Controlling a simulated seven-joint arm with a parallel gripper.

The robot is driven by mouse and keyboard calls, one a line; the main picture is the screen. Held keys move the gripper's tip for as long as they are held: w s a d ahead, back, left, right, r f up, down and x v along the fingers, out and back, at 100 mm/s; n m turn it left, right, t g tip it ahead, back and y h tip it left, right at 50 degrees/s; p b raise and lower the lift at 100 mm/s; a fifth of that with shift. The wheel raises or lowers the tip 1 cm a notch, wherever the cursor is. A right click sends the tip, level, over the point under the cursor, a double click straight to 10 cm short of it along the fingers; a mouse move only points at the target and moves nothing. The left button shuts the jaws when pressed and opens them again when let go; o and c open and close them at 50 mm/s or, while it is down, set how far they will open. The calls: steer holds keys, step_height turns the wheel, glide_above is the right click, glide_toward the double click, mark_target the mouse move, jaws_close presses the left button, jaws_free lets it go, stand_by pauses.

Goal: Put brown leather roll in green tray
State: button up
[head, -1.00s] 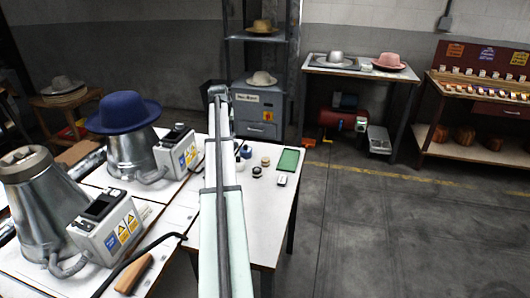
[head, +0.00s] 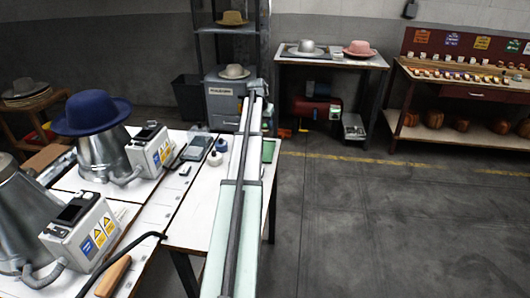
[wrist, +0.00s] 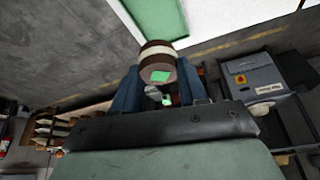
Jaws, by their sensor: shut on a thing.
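The brown leather roll (wrist: 158,52), a short cylinder with a cream band, sits between the fingers of my gripper (wrist: 160,80) in the wrist view. My gripper is shut on it. The green tray (wrist: 155,14) shows just beyond the roll at the top of the wrist view, lying on the white table. In the head view the green tray (head: 268,151) is at the table's right edge, partly hidden by my arm. The roll and the fingertips cannot be made out in the head view. I cannot tell the height of the roll above the tray.
The white table (head: 195,220) carries a small blue item (head: 221,145) and a grey device (head: 196,148) left of my arm. A blue hat (head: 92,112) on a metal press stands further left. Open floor (head: 360,220) lies to the right.

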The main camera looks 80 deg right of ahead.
steer(key=shift+s+m, duration=0.1)
steer(key=shift+m, duration=0.7)
steer(key=shift+f, duration=0.25)
glide_toward(267, 149)
steer(key=shift+g, duration=0.3)
steer(key=shift+w+x, duration=0.15)
steer(key=shift+x, duration=1.1)
steer(key=shift+w+x, duration=0.1)
steer(key=shift+x, duration=1.1)
steer(key=shift+f, duration=0.2)
steer(key=o, duration=1.1)
steer(key=shift+r, duration=0.2)
steer(key=v, duration=1.2)
